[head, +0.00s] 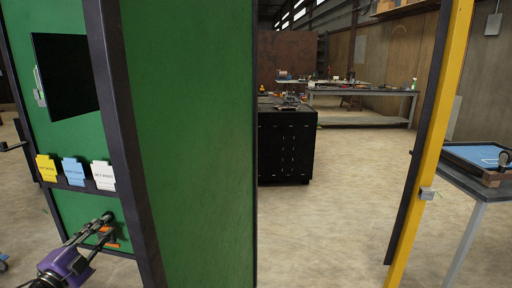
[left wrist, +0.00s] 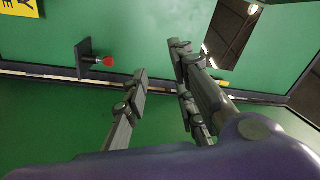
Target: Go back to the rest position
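My left gripper (head: 104,229) is at the lower left of the head view, in front of the green panel (head: 70,215). Its purple body and dark fingers show there. In the left wrist view its two fingers (left wrist: 160,72) stand apart with nothing between them, and the green panel (left wrist: 150,30) is behind them. I cannot tell whether a fingertip touches the panel. My right gripper is in neither view.
A black screen (head: 66,74) and yellow, blue and white cards (head: 73,172) are on the panel. A red knob (left wrist: 105,61) sticks out near the fingers. A yellow post (head: 430,150) stands right; open floor (head: 330,200) lies between.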

